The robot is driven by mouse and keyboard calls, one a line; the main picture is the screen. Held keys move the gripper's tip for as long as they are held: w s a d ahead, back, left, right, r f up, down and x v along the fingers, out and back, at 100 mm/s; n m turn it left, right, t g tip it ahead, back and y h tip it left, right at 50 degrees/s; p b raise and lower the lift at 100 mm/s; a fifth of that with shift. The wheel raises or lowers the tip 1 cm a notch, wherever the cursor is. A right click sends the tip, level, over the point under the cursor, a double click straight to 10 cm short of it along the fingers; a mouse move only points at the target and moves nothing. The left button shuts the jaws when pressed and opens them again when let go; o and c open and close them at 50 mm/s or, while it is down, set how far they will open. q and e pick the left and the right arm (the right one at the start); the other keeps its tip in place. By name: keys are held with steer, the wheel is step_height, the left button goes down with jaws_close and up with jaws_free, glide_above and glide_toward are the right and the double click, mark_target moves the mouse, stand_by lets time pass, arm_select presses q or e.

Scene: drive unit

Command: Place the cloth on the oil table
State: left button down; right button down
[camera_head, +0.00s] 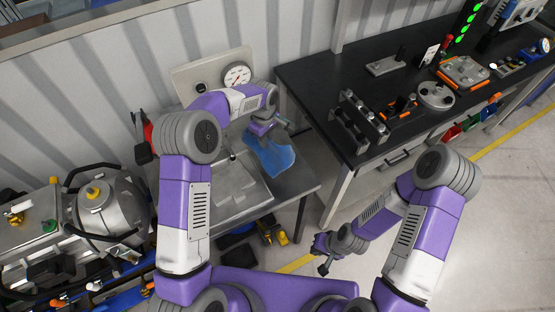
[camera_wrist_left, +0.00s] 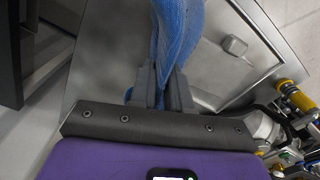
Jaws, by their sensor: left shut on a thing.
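A blue cloth (camera_head: 270,155) hangs at my left gripper (camera_head: 268,127), over the right part of a grey metal table with a gauge panel behind it. In the left wrist view the cloth (camera_wrist_left: 177,35) is pinched between the grey fingers (camera_wrist_left: 160,88), so the left gripper is shut on it. The metal table (camera_head: 296,183) also shows behind the cloth in the left wrist view (camera_wrist_left: 215,75). I cannot tell whether the cloth touches the table. My right gripper (camera_head: 322,258) is low over the floor, away from the tables; its fingers are too small to read.
A black workbench (camera_head: 310,80) with tools and fixtures stands to the right of the metal table. A round gauge (camera_head: 237,75) is on the back panel. A drive unit with hoses (camera_head: 105,205) is at the left. Yellow items (camera_head: 272,235) sit below the table.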

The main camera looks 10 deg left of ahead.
arm_select(q)
steer(key=w+d+f, duration=0.3)
steer(key=w, duration=0.1)
steer(key=shift+d+f+b, duration=0.2)
steer(key=shift+d+b, duration=0.1)
steer(key=shift+d, duration=0.1)
arm_select(e)
steer(key=shift+f, duration=0.3)
